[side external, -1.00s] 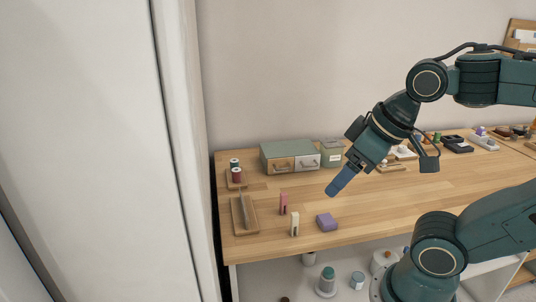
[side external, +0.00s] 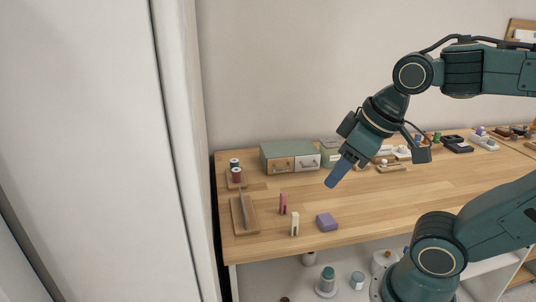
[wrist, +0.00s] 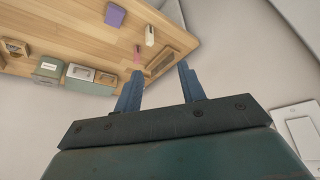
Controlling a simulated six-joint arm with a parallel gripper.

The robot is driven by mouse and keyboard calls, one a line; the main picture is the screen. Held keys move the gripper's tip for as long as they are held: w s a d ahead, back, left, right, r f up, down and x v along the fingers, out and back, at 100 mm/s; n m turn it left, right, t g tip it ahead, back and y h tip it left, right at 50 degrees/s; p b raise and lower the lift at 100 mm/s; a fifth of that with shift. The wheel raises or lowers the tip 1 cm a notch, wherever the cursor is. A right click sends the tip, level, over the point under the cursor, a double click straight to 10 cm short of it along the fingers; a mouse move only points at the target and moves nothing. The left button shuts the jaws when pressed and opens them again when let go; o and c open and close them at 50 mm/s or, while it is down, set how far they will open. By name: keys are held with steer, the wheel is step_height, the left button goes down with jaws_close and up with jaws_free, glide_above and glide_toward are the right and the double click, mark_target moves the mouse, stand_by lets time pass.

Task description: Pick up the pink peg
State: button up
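The pink peg (side external: 283,203) stands upright on the wooden table, beside a white peg (side external: 295,224). In the wrist view the pink peg (wrist: 137,53) shows just beyond the fingers, near the left one. My gripper (side external: 331,185) is in the air above the table, right of the pink peg and higher than it. In the wrist view my gripper (wrist: 157,80) has its two blue fingers apart with nothing between them.
A purple block (side external: 326,222) lies right of the white peg. A wooden tray with an upright piece (side external: 238,220) stands left of the pegs. Behind are thread spools (side external: 236,174) and a green drawer box (side external: 289,150).

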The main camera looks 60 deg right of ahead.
steer(key=w+d+n+g, duration=0.2)
steer(key=w+d+n, duration=0.15)
steer(key=w, duration=0.45)
steer(key=n+g, duration=0.3)
steer(key=n, duration=0.3)
glide_above(284, 193)
steer(key=shift+w+f, duration=0.1)
steer(key=shift+f, duration=2.7)
steer(key=shift+f, duration=4.35)
steer(key=shift+f, duration=2.55)
